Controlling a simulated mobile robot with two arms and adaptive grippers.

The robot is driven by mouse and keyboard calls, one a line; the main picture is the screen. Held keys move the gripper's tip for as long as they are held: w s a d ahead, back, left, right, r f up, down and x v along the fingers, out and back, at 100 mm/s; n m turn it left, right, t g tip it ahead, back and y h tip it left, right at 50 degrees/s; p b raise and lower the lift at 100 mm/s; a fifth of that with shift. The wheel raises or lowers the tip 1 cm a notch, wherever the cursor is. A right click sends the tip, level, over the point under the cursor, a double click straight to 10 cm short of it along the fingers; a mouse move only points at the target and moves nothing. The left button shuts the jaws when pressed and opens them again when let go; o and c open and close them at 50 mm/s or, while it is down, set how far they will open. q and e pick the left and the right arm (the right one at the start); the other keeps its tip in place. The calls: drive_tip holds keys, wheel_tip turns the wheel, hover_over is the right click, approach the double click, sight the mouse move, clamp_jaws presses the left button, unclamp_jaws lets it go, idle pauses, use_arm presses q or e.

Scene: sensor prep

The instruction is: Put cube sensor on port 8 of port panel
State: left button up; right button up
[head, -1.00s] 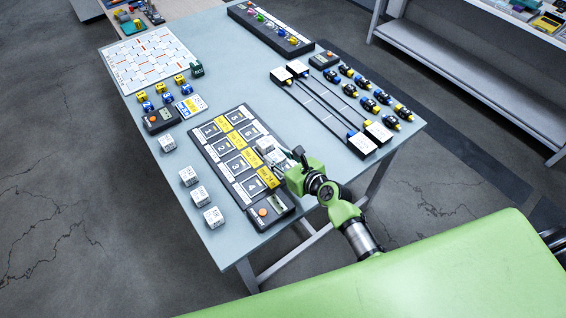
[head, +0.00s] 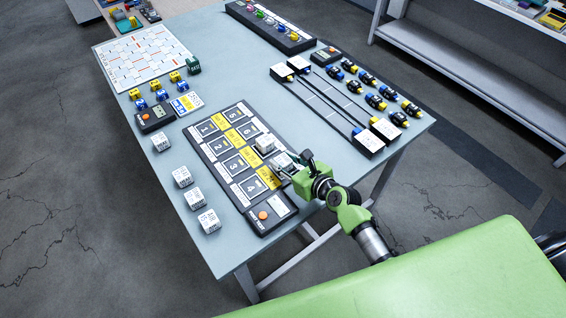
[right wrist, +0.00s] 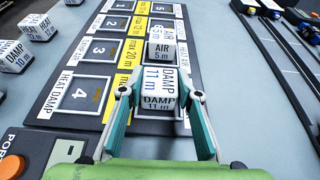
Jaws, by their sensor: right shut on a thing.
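My right gripper (right wrist: 160,94) is shut on a white cube sensor (right wrist: 157,104) marked DAMP 11 m. It also shows in the head view (head: 285,168), at the right side of the port panel (head: 236,190). In the right wrist view the cube is upright over the square beside port 4 (right wrist: 80,95), in the right column's nearest place, which is port 8. The cube covers most of that square; I cannot tell whether it rests there or is just above. Another white cube (right wrist: 161,46), marked AIR 5 m, stands on the port behind it. My left gripper is not in view.
Several white cubes, such as the nearest one (head: 209,221), stand left of the panel. An orange button (head: 263,215) is at the panel's near end. Black rails with white end blocks (head: 369,142) and small connectors lie to the right. The tabletop left of the panel has free room.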

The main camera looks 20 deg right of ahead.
drive_tip(key=shift+d+f, duration=0.15)
drive_tip(key=shift+f, duration=0.05)
drive_tip(key=o, duration=1.1)
drive_tip(key=shift+r, duration=0.1)
drive_tip(key=shift+r, duration=0.15)
drive_tip(key=v, duration=1.2)
